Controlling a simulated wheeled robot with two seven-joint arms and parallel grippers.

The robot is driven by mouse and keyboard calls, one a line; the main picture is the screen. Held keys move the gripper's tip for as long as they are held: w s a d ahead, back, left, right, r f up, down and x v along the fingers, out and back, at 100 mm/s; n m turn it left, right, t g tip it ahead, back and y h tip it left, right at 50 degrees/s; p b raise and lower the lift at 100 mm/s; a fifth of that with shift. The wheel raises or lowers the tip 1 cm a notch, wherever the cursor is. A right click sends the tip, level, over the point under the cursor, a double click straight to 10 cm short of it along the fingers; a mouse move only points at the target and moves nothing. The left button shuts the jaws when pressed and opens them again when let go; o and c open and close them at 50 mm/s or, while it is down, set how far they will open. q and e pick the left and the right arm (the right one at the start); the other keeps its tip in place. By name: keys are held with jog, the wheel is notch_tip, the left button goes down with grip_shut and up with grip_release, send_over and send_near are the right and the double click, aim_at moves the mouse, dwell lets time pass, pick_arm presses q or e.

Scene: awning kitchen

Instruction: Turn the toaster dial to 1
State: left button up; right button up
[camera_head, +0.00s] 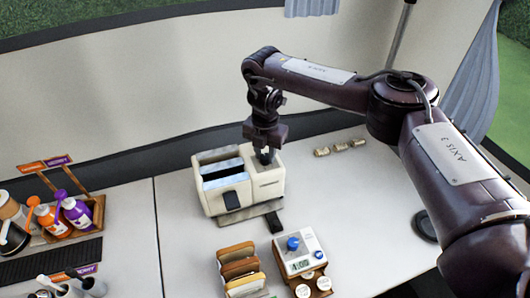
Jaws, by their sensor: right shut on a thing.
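A cream toaster (268,190) stands on the counter, with two long slots on the left of its top and a dark lever on its front. My right gripper (265,156) points straight down onto the right part of the toaster's top. Its jaws are shut on the toaster dial, which they and the wrist mostly hide. The number the dial points to cannot be read. My left gripper is not in view.
A wooden tray (98,209) with bottles is at the left. Several small rolls (340,147) lie behind right.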

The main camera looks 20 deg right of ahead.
aim_at(265, 156)
jog(key=o, duration=1)
jog(key=shift+r, duration=0.1)
notch_tip(265, 156, up, 8)
jog(key=shift+f, duration=0.15)
